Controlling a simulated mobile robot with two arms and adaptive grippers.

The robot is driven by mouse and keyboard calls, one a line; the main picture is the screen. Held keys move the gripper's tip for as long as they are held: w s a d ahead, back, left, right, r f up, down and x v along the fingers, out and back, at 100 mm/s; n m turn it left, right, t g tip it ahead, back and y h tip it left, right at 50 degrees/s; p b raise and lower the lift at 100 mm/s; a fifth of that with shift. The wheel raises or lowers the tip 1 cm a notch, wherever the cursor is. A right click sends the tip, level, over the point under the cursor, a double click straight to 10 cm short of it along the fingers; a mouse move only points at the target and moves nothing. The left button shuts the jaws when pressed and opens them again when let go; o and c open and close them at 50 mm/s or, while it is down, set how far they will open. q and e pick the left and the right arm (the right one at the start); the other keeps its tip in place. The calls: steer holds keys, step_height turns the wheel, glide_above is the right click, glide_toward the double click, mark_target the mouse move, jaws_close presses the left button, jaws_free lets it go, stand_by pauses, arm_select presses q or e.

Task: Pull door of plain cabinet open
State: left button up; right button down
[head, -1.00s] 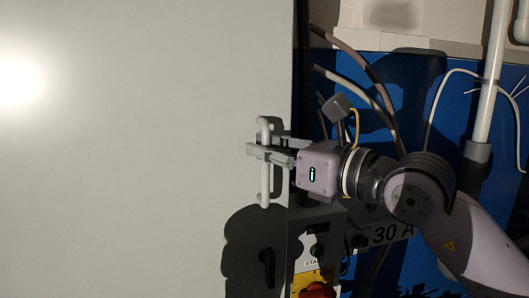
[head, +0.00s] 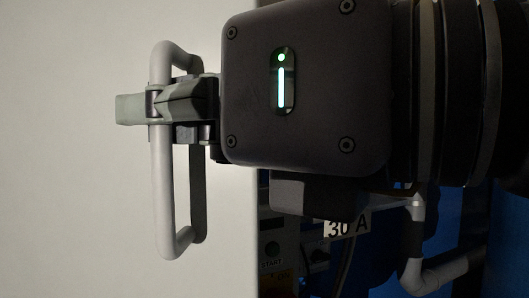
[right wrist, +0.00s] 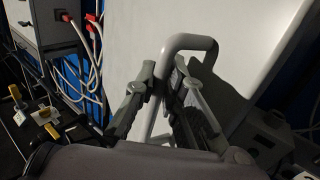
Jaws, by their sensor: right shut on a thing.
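The plain cabinet's door (head: 75,210) is a large pale flat panel filling the left of the head view. It also shows behind my gripper in the right wrist view (right wrist: 135,40). Its handle (head: 163,200) is a light grey upright bar, bent at both ends, near the door's right edge. My right gripper (head: 160,105) is shut around the upper part of this bar, with a finger on each side. The right wrist view shows the bar (right wrist: 187,42) between the two fingers. My left gripper is not in view.
Right of the door, a panel with a START button (head: 272,250) and a "30 A" label (head: 347,228) is partly hidden by my right arm. The right wrist view shows a grey box (right wrist: 45,25) and red-ended cables (right wrist: 95,35) at left.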

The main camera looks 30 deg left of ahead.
steer(key=shift+s+d, duration=0.2)
steer(key=shift+s, duration=0.35)
steer(key=shift+s+d, duration=0.15)
steer(key=shift+s, duration=0.4)
steer(key=shift+r, duration=0.1)
steer(key=c, duration=1.9)
jaws_free()
steer(key=shift+d, duration=0.1)
steer(key=d, duration=1.2)
steer(key=shift+s, duration=0.3)
steer(key=shift+a, duration=0.1)
steer(key=shift+c, duration=0.3)
